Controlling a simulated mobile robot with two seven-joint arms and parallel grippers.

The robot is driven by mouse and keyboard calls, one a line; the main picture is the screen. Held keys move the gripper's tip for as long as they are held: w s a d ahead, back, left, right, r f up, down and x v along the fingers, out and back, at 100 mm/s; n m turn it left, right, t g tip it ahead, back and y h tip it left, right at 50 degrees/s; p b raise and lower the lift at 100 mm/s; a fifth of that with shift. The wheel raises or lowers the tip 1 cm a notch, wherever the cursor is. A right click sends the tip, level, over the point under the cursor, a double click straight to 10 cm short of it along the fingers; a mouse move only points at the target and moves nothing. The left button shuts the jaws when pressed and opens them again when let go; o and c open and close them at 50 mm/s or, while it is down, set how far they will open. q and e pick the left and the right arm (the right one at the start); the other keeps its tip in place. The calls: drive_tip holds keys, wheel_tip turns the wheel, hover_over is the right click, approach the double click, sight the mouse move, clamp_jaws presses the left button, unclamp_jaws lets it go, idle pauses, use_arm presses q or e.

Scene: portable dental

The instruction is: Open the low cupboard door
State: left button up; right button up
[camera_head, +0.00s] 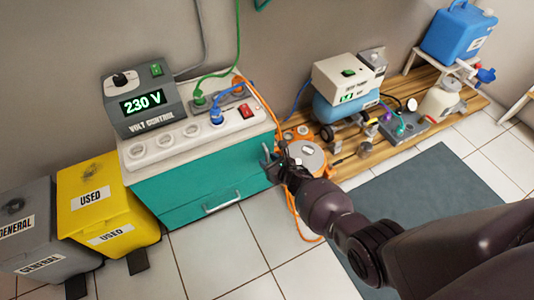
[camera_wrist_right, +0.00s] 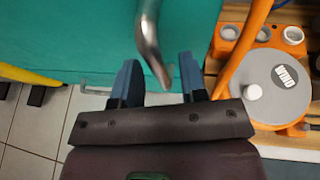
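The low cupboard has a teal front (camera_head: 195,180) under a white top. A curved grey metal handle (camera_wrist_right: 148,40) stands out from the teal door (camera_wrist_right: 75,40) near its right side. My right gripper (camera_head: 272,162) is at the right end of the cupboard front, largely covering this handle in the head view. In the right wrist view the gripper (camera_wrist_right: 160,80) is open, its two dark blue fingers spread on either side of the handle's end. They look apart from the handle. The door looks shut. My left gripper is in neither view.
A horizontal handle (camera_head: 222,203) sits lower on the front. A yellow bin (camera_head: 95,205) and a grey bin (camera_head: 30,225) stand left. An orange and grey reel (camera_head: 308,158) with cable is close right of my gripper. The tiled floor (camera_head: 220,250) before the cupboard is clear.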

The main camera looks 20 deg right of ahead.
drive_tip(key=shift+w+a+f, duration=0.15)
drive_tip(key=shift+w+f, duration=0.05)
drive_tip(key=shift+w, duration=0.4)
clamp_jaws()
